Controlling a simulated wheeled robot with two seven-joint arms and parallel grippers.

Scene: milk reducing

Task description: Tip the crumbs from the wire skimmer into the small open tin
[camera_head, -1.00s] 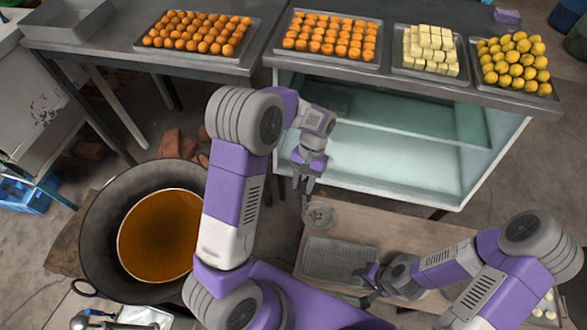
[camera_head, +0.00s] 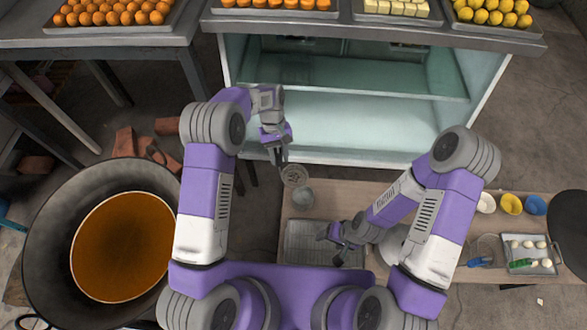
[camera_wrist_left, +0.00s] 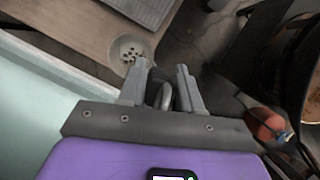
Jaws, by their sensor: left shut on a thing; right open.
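The round skimmer head (camera_head: 294,174), with small pale and dark crumbs on it, is by the table's far left corner. It also shows in the left wrist view (camera_wrist_left: 128,48). My right gripper (camera_head: 335,243) is open and empty, low over the right part of a wire-lined tray (camera_head: 305,240).
A big black pan (camera_head: 45,225) of brown liquid stands at the left. A glass-fronted counter (camera_head: 330,115) with trays on top is behind the work table (camera_head: 375,192). Small coloured bowls (camera_head: 511,204) and a tray (camera_head: 531,252) lie at the right.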

